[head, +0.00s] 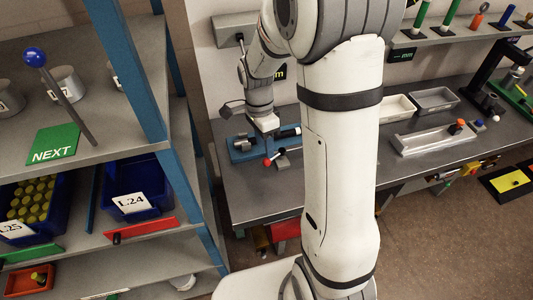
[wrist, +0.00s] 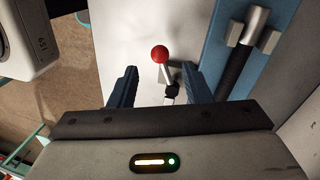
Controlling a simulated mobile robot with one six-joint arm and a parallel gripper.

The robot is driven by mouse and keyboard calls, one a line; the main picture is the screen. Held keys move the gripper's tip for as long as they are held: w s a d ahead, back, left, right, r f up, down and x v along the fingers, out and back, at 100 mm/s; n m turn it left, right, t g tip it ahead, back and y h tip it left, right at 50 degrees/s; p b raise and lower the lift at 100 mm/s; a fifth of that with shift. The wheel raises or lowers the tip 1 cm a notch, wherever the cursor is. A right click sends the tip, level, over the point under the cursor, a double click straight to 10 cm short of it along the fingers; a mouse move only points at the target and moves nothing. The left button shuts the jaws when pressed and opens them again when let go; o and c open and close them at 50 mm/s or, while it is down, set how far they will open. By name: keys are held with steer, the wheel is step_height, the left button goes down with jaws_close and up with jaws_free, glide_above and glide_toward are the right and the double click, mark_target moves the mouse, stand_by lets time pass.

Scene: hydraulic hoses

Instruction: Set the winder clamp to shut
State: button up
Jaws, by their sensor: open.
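A lever with a red ball knob (wrist: 159,54) on a short metal stem stands on the bench; the red knob also shows in the head view (head: 267,162). It appears to belong to the winder clamp, beside a blue fixture (wrist: 215,50) holding a black bar or hose and a metal T-shaped piece (wrist: 252,28). The blue fixture also shows in the head view (head: 242,153). My gripper (wrist: 162,74) is open, its two dark blue fingers on either side of the lever, with no visible contact. The lever's foot is partly hidden by my gripper.
A shelf rack with blue posts (head: 180,170) stands close on the left. A tool rail (head: 440,38) runs above the bench.

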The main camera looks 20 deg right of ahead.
mark_target(266, 159)
steer(key=f, duration=0.3)
steer(key=s+f, duration=0.1)
steer(key=f, duration=0.1)
steer(key=shift+d, duration=0.1)
jaws_close()
stand_by(0.3)
